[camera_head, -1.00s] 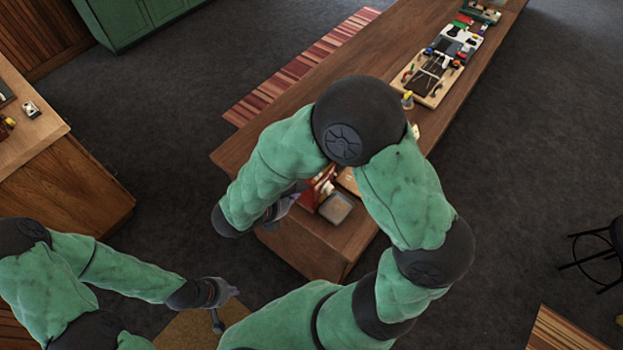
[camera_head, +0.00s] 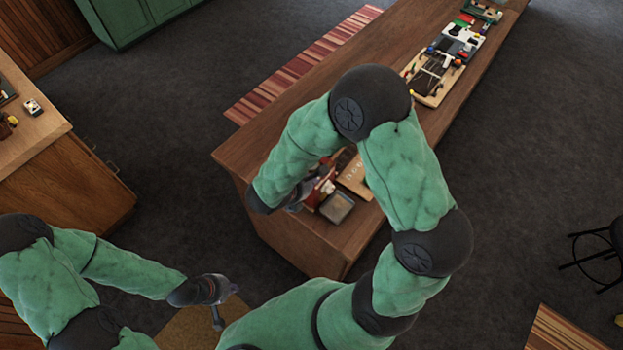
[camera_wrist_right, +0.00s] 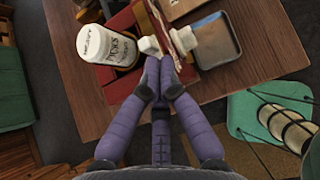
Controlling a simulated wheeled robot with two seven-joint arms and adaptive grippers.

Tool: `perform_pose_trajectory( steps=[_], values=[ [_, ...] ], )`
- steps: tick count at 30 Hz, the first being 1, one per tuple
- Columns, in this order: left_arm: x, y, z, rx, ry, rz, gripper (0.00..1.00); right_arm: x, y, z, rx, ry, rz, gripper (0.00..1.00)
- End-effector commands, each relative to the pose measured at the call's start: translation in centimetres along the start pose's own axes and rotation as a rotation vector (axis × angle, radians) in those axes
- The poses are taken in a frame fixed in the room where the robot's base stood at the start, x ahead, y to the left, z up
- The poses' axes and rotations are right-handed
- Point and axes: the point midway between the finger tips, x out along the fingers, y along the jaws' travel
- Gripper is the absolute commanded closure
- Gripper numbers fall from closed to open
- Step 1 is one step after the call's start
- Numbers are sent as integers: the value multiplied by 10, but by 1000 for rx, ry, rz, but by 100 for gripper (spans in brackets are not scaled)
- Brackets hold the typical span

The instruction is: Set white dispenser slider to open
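A red-brown dispenser (camera_wrist_right: 124,18) stands near the counter's end in the right wrist view. A small white block (camera_wrist_right: 149,45) sticks out from it, just beyond my fingertips; whether they touch cannot be told. A larger white piece (camera_wrist_right: 211,46) is to the right, over a grey tray. I cannot tell which white part is the slider, or its setting. My right gripper (camera_wrist_right: 161,72) has its purple fingertips together, with nothing seen between them. In the head view the right gripper (camera_head: 300,196) is partly hidden beside the dispenser (camera_head: 318,190). My left gripper (camera_head: 228,291) hangs away from the counter; its fingers are unclear.
A white labelled jar (camera_wrist_right: 108,43) stands left of the fingertips. A grey tray (camera_head: 337,207) and a wooden board (camera_head: 355,176) lie close to the dispenser on the long counter (camera_head: 290,245). A stool (camera_head: 600,248) stands at the right. The carpet between is clear.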

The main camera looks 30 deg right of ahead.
Motion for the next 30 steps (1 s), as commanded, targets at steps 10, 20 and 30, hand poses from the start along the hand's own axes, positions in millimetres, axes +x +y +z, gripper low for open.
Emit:
perform_pose_trajectory(
  steps=[10, 20, 30],
  values=[
    [10, -4, 0, 0, 0, 0, 100, 24, 0, 20, 6, 1, -3, 100],
    [11, -4, 0, 0, 0, 0, 100, 32, 0, 30, 2, -1, -1, 100],
    [12, -4, 0, 0, 0, 0, 100, 28, 3, 27, 2, -3, 1, 100]
  ],
)
